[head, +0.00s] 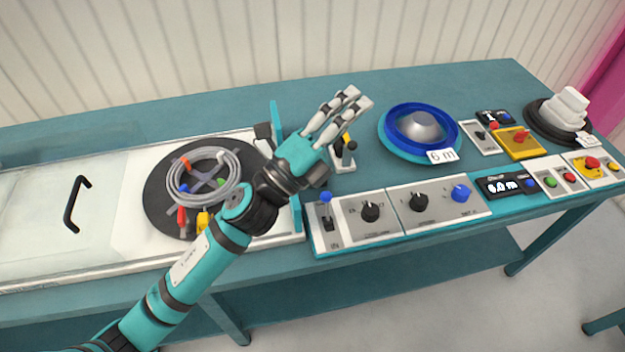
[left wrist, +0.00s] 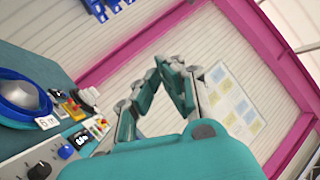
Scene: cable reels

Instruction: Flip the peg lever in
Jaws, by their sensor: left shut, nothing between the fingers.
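A small lever unit (head: 344,157) with a black knob, a yellow part and a pale base stands just behind the control panels. It looks like the peg lever, but I cannot tell which way it is set. My left gripper (head: 355,98) is shut and empty, above the table beside this lever unit and partly over it. Its fingers point up and to the right in the head view. In the left wrist view the gripper (left wrist: 172,66) has its fingers close together with nothing between them. That view does not show the lever unit. My right gripper is out of view.
A grey cable coil (head: 204,172) lies on a black turntable at left, near a clear cover with a black handle (head: 74,204). Panels with knobs (head: 370,211) line the front edge. A blue reel (head: 418,128) stands behind them. A yellow box (head: 519,142) is further right.

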